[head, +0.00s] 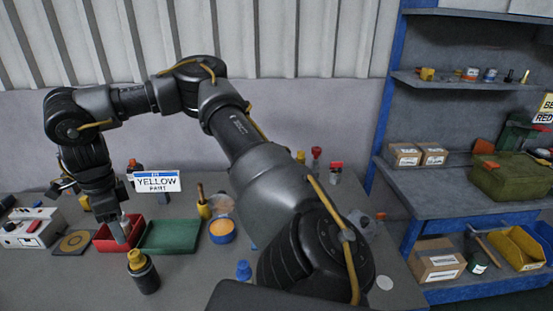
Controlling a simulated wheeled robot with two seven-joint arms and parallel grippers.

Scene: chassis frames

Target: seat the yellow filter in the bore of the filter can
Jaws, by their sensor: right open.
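A dark cylindrical can (147,278), which looks like the filter can, stands at the front left of the bench. A yellow stepped piece (137,259), which looks like the yellow filter, shows at its top and sticks up above the rim. How deep it sits in the bore cannot be told. My right gripper (121,232) is open and points down over the red tray (103,241), behind and left of the can, apart from the yellow piece. My left gripper is not in view.
A green tray (168,237) lies right of the red one, then an orange-filled blue bowl (222,232). A grey box with a red switch (32,228) stands at far left. A YELLOW PART sign (157,182) stands behind. My right arm spans the bench.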

